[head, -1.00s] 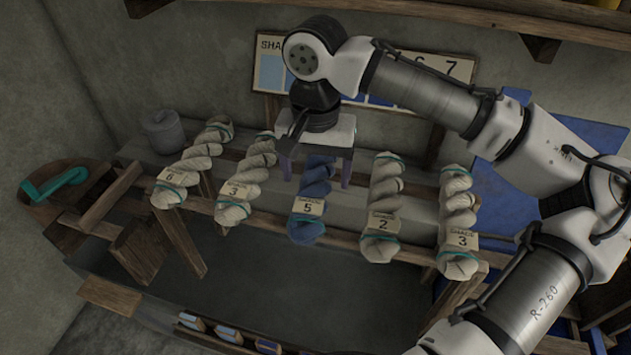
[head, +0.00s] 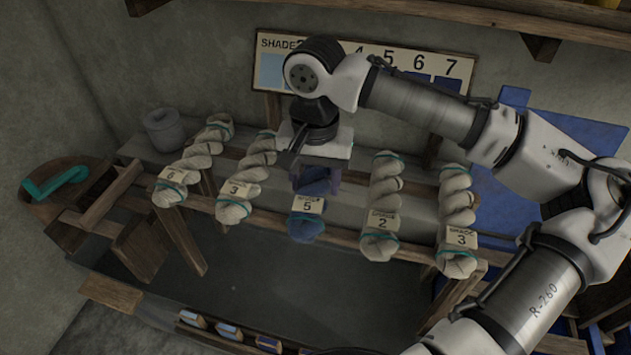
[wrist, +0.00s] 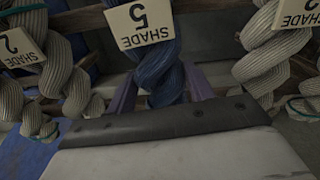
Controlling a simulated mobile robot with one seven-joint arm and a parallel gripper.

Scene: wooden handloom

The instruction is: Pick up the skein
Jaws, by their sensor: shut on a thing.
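The blue skein (head: 304,226) lies across the rails in the middle of the row, with a tag reading "SHADE 5" on it. My gripper (head: 317,182) is over its upper part and hides some of it in the head view. In the wrist view the blue skein (wrist: 158,68) stands between my two purple fingers (wrist: 160,95), one on each side, and its tag (wrist: 139,22) is above them. My gripper is shut on the blue skein. The skein still lies in line with its neighbours.
Pale skeins flank it: "3" (head: 238,190) on the left and "2" (head: 382,220) on the right. Further out are "6" (head: 178,180) and another "3" (head: 456,215). A shade card (head: 440,72) is on the wall behind.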

